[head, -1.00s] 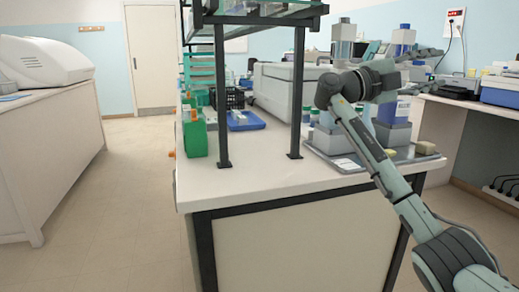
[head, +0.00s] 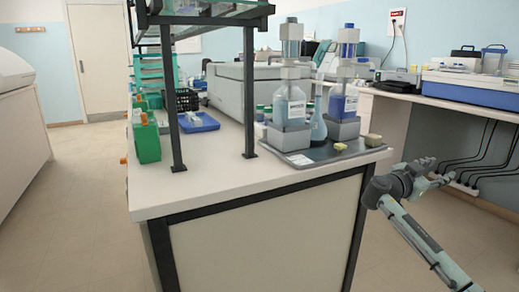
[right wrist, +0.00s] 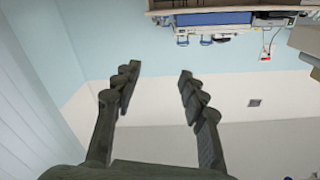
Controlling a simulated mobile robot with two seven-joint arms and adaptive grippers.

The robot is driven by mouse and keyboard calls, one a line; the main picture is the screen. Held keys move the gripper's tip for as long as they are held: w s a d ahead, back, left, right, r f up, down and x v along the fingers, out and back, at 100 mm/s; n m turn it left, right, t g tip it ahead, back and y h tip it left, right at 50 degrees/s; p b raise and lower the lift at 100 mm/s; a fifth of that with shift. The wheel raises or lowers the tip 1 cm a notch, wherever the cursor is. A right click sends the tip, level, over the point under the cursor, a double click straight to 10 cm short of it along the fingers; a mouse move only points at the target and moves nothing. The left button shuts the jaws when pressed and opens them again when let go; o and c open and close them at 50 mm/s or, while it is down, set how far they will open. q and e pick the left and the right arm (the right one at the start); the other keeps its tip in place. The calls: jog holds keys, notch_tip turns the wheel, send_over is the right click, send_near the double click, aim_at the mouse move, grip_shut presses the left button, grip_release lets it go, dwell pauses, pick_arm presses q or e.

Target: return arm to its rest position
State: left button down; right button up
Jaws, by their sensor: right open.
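My right arm reaches up from the lower right of the head view. Its gripper (head: 436,172) is off the right end of the bench, lower than the bench top and clear of it. In the right wrist view the two dark fingers of this gripper (right wrist: 159,74) stand apart with nothing between them. My left gripper is not in view.
A side counter (head: 470,105) with hanging cables (head: 489,150) is behind the gripper.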

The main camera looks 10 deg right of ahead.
jog(key=s+a+f+n+y, duration=0.1)
jog(key=s+f+n+y, duration=0.2)
jog(key=f, duration=0.6)
jog(key=s+a+f+n+t+y, duration=0.1)
jog(key=s+f+n, duration=0.2)
jog(key=f+n, duration=0.35)
jog(key=s+a+f+n+y, duration=0.2)
jog(key=f, duration=0.8)
jog(key=s+a+f+n+g+y, duration=0.1)
jog(key=s+a+f+n+y, duration=0.3)
jog(key=s+f, duration=0.6)
jog(key=s+a+f+n+g+y, duration=0.1)
jog(key=s+a+f+n+y, duration=0.25)
jog(key=s+f+n, duration=0.65)
jog(key=s+a+f+m+y, duration=0.1)
jog(key=s+a+f+m, duration=0.1)
jog(key=a, duration=0.7)
jog(key=s+a+f+m+y, duration=0.2)
jog(key=a+m, duration=0.1)
jog(key=a, duration=0.7)
jog(key=shift+s+m+g, duration=0.2)
jog(key=shift+m+g, duration=0.15)
jog(key=shift+g, duration=0.05)
